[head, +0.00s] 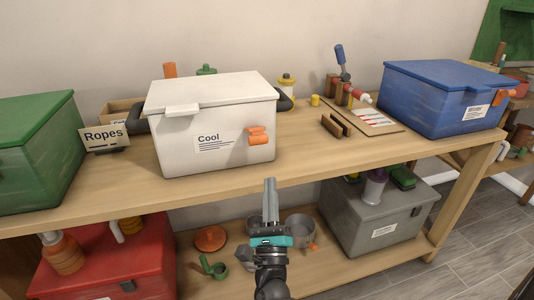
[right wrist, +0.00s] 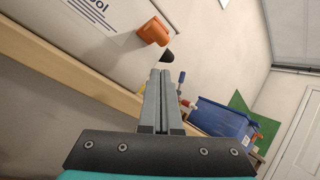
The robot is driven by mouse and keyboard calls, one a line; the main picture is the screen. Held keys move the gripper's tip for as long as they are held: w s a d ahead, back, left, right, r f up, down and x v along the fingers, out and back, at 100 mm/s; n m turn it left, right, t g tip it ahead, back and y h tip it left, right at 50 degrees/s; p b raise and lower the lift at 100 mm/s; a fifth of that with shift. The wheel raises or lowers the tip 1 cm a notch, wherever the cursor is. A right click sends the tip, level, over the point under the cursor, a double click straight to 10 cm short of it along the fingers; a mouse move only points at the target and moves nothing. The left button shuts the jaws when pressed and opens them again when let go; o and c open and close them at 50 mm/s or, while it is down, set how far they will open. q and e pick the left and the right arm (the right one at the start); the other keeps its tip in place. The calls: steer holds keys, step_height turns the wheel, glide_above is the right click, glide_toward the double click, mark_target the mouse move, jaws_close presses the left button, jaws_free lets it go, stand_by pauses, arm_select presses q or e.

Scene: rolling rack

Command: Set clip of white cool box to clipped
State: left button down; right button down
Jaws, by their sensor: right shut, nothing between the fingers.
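The white cool box (head: 205,125) stands on the upper shelf with its white lid down. Its front carries a "Cool" label and an orange clip (head: 258,136) to the right of the label. In the right wrist view the orange clip (right wrist: 153,33) shows at the top, beyond my fingertips, with a dark round tip beside it. I cannot tell the clip's exact setting. My right gripper (head: 270,183) is shut and empty, in front of the shelf edge, below the clip and apart from it. It also shows in the right wrist view (right wrist: 162,75). My left gripper is not in view.
A green box (head: 35,155) and a "Ropes" sign (head: 104,135) stand left of the cool box. A blue box (head: 440,100) stands at the right end. The lower shelf holds a red box (head: 105,270) and a grey box (head: 370,215). The shelf right of the cool box is partly clear.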

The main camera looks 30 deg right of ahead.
steer(key=x, duration=0.9)
steer(key=shift+b, duration=0.4)
steer(key=shift+w+d+r, duration=0.15)
steer(key=shift+w+r, duration=0.1)
steer(key=shift+w, duration=0.15)
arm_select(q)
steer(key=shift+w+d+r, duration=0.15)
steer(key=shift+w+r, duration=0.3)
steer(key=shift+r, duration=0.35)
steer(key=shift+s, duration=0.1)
